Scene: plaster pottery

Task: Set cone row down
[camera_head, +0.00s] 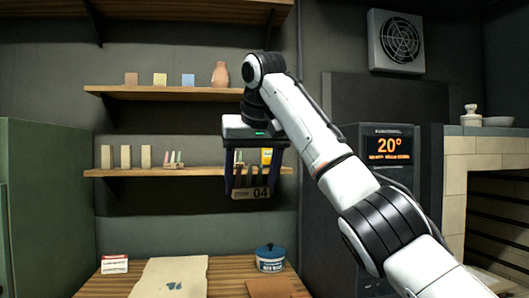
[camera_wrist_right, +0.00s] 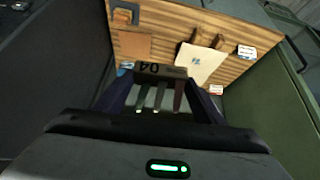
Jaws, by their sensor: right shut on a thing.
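My right gripper (camera_head: 251,187) hangs fingers down in front of the shelves and is shut on the cone row (camera_head: 261,194), a grey-brown bar marked "04" with several dark cones standing up from it. The bar is level between the fingertips, in the air above the table and clear of the shelf edge. In the right wrist view the cone row (camera_wrist_right: 160,70) sits across the fingertips, its cones pointing toward the camera. Another small row with coloured cones (camera_head: 173,160) is on the lower shelf. My left gripper is not in view.
The wooden table (camera_head: 227,274) holds a pale sheet (camera_head: 172,278), a blue-lidded jar (camera_head: 270,259), a small red-white box (camera_head: 114,264) and a brown square (camera_head: 272,288). The lower shelf (camera_head: 205,172) carries several tan tiles (camera_head: 125,156). A green cabinet (camera_head: 45,210) stands left.

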